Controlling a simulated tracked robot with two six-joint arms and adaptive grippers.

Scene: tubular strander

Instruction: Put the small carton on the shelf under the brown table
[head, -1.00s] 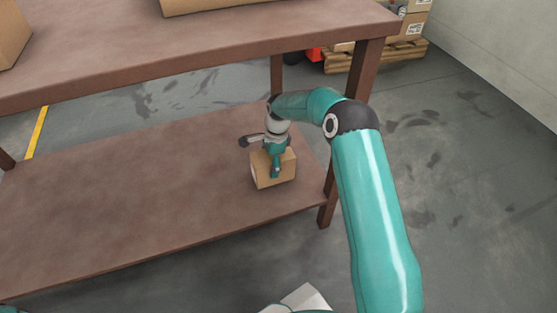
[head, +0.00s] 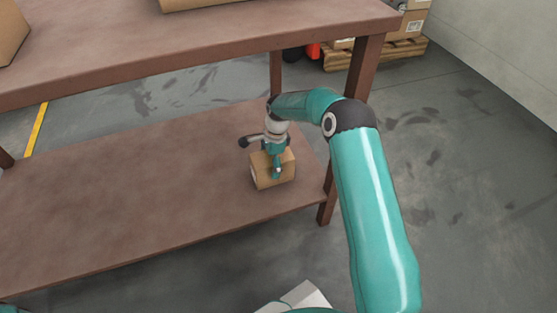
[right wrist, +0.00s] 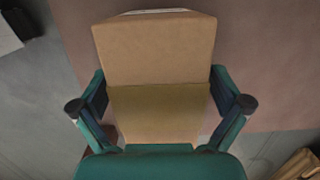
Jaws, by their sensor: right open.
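The small carton (head: 262,178) sits on the lower shelf (head: 130,200) of the brown table (head: 200,62), close to the shelf's right end. In the right wrist view the carton (right wrist: 155,55) fills the middle, with the shelf (right wrist: 270,60) behind it. My right gripper (head: 274,165) is at the carton from above, with its fingers on either side. In the right wrist view the right gripper's fingers (right wrist: 160,105) are open around the carton; whether they touch it I cannot tell. My left gripper does not show.
Larger cartons (head: 10,35) stand on the tabletop. A table leg (head: 362,85) rises close to the right of the carton. A pallet with boxes (head: 400,52) stands on the floor at the back right. The shelf left of the carton is bare.

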